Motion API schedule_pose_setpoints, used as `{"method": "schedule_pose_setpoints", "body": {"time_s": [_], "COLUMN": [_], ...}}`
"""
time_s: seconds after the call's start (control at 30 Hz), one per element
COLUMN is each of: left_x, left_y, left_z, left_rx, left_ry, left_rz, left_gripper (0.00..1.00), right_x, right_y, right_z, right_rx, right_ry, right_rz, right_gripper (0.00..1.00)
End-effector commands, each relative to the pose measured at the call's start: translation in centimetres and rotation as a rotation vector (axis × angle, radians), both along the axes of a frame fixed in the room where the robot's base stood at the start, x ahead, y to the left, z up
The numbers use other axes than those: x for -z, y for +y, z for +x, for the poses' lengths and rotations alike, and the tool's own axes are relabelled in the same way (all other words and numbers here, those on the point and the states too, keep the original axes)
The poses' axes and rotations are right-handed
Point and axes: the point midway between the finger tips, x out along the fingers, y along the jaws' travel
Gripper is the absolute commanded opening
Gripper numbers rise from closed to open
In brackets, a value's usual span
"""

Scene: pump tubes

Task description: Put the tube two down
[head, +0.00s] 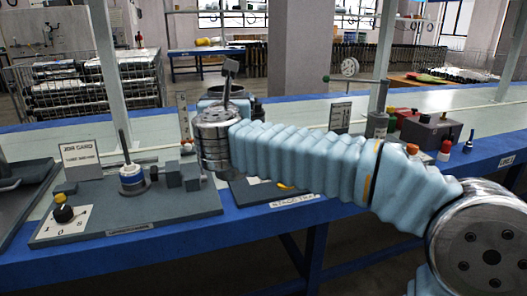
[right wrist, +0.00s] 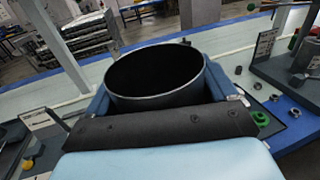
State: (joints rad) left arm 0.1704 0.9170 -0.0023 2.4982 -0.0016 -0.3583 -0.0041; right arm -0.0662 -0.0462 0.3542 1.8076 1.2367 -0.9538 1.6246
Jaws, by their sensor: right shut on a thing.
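In the right wrist view, a wide black tube (right wrist: 156,102) with an open, dark top stands between the blue fingers of my right gripper (right wrist: 157,92). The fingers press on it from both sides. Its lower part is hidden behind the gripper body. In the head view, my right arm reaches in from the right, and my right gripper (head: 212,98) is beyond the wrist, over the blue-edged bench. The wrist mostly hides the tube there. My left gripper is not in view. I cannot tell which tube is number two.
A grey board (head: 130,205) at the left carries a knob, a post with a blue-white ring and grey blocks, beside a job card (head: 78,160). A stage tray lies partly under my arm. A green ring (right wrist: 261,118) lies near several nuts.

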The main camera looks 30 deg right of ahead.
Motion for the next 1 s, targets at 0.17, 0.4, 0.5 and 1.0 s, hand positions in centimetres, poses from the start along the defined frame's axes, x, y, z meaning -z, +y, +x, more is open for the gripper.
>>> {"method": "schedule_pose_setpoints", "body": {"time_s": [0.17, 0.4, 0.5, 1.0], "left_x": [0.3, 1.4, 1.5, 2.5], "left_y": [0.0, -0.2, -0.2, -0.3], "left_z": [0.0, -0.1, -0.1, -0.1], "left_rx": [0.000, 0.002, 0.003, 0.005], "left_ry": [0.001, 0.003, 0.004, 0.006], "left_rz": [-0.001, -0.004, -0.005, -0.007], "left_gripper": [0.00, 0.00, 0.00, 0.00], "right_x": [2.3, 6.6, 7.2, 11.3], "right_y": [-4.3, -7.4, -7.9, -8.7], "right_z": [2.8, 4.9, 5.3, 5.8], "right_rx": [0.006, 0.002, 0.001, 0.000], "right_ry": [0.001, 0.000, -0.001, -0.003], "right_rz": [0.000, -0.001, 0.000, -0.001], "right_gripper": [0.42, 0.42, 0.42, 0.42]}}
